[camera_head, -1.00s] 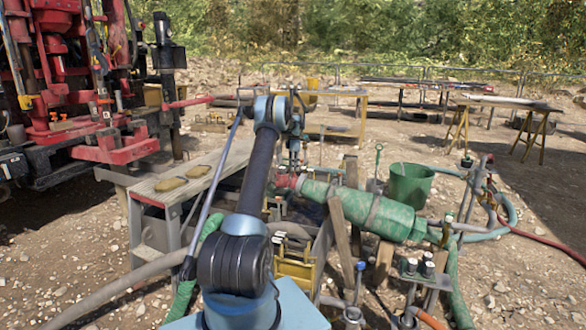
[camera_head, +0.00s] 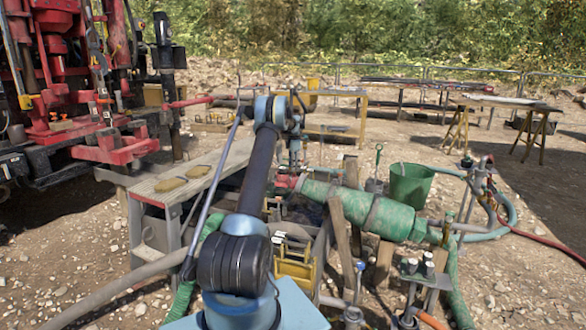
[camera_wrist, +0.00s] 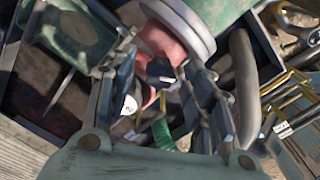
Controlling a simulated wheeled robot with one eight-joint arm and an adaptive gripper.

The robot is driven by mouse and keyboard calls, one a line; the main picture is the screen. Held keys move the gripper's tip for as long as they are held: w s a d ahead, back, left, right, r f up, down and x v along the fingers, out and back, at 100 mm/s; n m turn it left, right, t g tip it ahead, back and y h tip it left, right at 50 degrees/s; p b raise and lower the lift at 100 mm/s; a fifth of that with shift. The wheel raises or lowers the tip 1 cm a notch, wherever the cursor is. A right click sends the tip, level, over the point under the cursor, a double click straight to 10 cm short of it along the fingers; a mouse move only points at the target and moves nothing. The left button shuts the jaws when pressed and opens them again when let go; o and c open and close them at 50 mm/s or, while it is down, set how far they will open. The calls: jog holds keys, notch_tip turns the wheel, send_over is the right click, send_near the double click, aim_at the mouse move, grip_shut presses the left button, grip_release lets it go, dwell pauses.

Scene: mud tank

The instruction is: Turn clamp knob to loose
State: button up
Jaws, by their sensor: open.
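A small dark, blocky knob (camera_wrist: 160,72) shows between my fingers in the wrist view, in front of a red fitting (camera_wrist: 163,42). I take it for the clamp knob; its turn position cannot be read. My gripper (camera_wrist: 157,82) is open, with one finger on each side of the knob; contact is not clear. In the head view, my gripper (camera_head: 293,158) points down above the red fitting (camera_head: 285,183) at the left end of a green cylinder (camera_head: 355,208). The knob cannot be made out there.
A grey bench (camera_head: 150,188) with two tan pads stands left of my arm. A green bucket (camera_head: 410,184), hoses and valves crowd the right side. Wooden posts (camera_head: 340,230) and a yellow rack (camera_head: 296,268) stand close below. The red drilling rig (camera_head: 80,90) is at far left.

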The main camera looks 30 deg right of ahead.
notch_tip(320, 180, up, 12)
dwell(0.5)
jog(key=shift+f, duration=0.1)
